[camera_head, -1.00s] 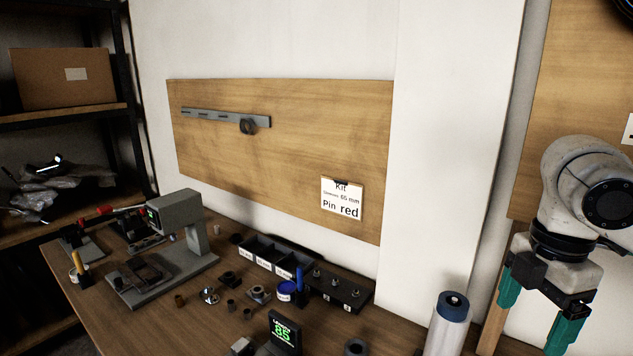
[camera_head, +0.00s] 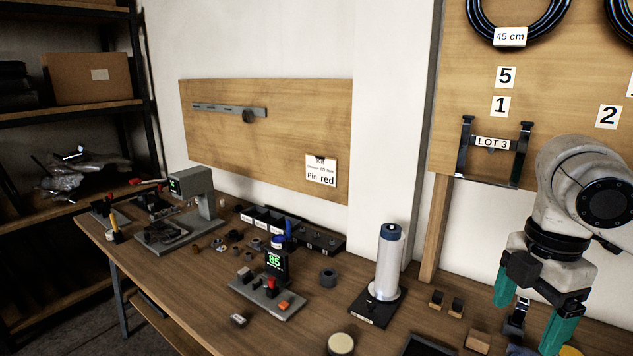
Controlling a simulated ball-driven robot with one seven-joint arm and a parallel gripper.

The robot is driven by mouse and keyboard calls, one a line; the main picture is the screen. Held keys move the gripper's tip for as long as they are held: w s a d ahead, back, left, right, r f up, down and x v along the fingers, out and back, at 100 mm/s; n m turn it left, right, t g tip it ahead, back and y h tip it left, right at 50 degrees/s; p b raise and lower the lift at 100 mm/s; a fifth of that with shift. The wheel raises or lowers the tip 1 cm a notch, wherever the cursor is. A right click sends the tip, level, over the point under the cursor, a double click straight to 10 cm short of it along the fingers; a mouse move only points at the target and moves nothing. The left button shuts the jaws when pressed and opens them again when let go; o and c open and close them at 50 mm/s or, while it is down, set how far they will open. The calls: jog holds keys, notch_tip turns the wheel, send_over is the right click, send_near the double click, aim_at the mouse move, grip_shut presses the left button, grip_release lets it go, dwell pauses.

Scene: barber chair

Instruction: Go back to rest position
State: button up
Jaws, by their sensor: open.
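My gripper (camera_head: 527,322) is at the right of the picture, pointing down, with its two green fingers spread apart.
The bench holds a grey press (camera_head: 180,215), a device with a green 85 display (camera_head: 273,262), a grey cylinder on a stand (camera_head: 388,262) and several small parts. A shelf with a cardboard box (camera_head: 88,78) stands left. A LOT 3 holder (camera_head: 493,143) hangs behind my arm.

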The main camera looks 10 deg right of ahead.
jog(key=w+a+f+m+t+y, duration=0.3)
jog(key=a+f+m, duration=0.1)
jog(key=a, duration=0.4)
jog(key=w+a+f+m+t+y, duration=0.25)
jog(key=w+a+f, duration=0.2)
jog(key=a, duration=0.35)
jog(key=s+a+f+m, duration=0.1)
jog(key=s+f+m, duration=0.6)
jog(key=f, duration=0.6)
jog(key=s+d+f+m+g+h, duration=0.1)
jog(key=s+d+f+h, duration=0.1)
jog(key=s, duration=0.6)
jog(key=s+d+f+m+g+h, duration=0.1)
jog(key=s+d+f+m+g, duration=0.1)
jog(key=s+d+f, duration=0.2)
jog(key=s+d+f+m+g+h, duration=0.1)
jog(key=s+d+f+m+h, duration=0.1)
jog(key=s+f, duration=0.5)
jog(key=s+d, duration=0.1)
jog(key=s, duration=0.3)
jog(key=shift+s+d+f+h, duration=0.15)
jog(key=shift+s+f+h, duration=0.2)
jog(key=shift+g, duration=0.25)
